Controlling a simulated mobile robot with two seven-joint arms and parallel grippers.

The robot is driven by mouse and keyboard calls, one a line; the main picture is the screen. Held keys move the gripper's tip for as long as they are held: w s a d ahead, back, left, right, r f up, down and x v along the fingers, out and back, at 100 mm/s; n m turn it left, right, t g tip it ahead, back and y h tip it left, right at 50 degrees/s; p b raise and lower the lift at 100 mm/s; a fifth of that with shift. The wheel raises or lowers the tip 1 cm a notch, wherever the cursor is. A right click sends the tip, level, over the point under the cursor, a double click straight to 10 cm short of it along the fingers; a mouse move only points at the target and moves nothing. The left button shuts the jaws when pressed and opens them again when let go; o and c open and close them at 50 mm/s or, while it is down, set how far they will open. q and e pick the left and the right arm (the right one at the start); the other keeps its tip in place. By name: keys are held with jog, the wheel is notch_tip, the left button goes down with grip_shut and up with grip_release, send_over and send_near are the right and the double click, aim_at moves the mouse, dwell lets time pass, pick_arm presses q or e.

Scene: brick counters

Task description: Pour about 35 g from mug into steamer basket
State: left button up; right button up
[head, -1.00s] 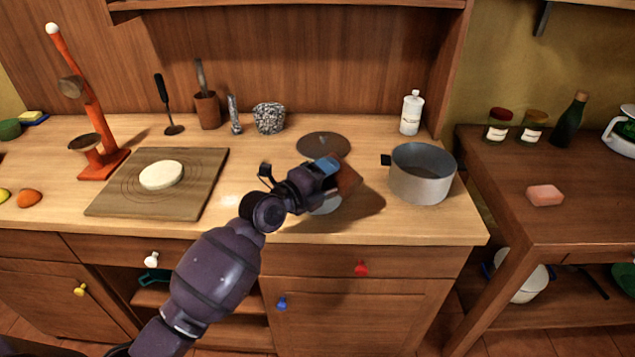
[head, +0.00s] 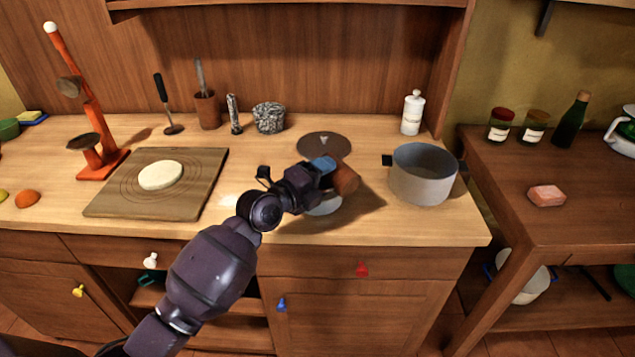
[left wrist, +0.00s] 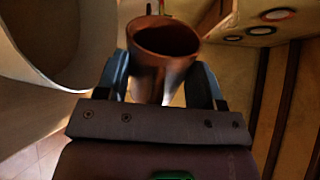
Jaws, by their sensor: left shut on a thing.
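My left gripper (head: 331,172) is shut on the mug (head: 345,181), a plain reddish-brown vessel, above the counter. In the left wrist view the mug (left wrist: 163,60) sits between both fingers of the gripper (left wrist: 162,80), its dark mouth showing. Its contents cannot be made out. The steamer basket (head: 423,178) appears to be the grey, round, open vessel with a dark side handle, standing right of the mug. A large pale curved wall at the left of the left wrist view looks like this basket (left wrist: 50,65). The mug is apart from it. My right gripper is not in view.
A dark disc (head: 324,145) lies behind the mug and a pale disc (head: 325,206) lies below it. A cutting board (head: 120,205) with pale dough lies left. A white bottle (head: 411,113) stands behind the basket. A speckled mortar (head: 269,118) stands at the back.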

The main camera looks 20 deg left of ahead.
pick_arm(q)
jog(key=shift+w+a+r+n, duration=0.1)
jog(key=shift+a+r+n, duration=0.1)
jog(key=shift+n, duration=0.55)
jog(key=shift+w+a+r+n, duration=0.1)
jog(key=shift+a+r+n, duration=0.15)
jog(key=shift+n, duration=0.55)
jog(key=shift+w+a+r+n, duration=0.1)
jog(key=shift+a+r+n, duration=0.1)
jog(key=shift+n, duration=0.55)
dwell(4.4)
jog(key=shift+s+d+f+m, duration=0.1)
jog(key=shift+d+f+m, duration=0.1)
jog(key=shift+m, duration=0.55)
jog(key=shift+s+d+f+m, duration=0.15)
jog(key=shift+d+m, duration=0.1)
jog(key=shift+m, duration=0.55)
jog(key=shift+s+d+f+m, duration=0.1)
jog(key=shift+d+f+m, duration=0.1)
jog(key=shift+m, duration=0.55)
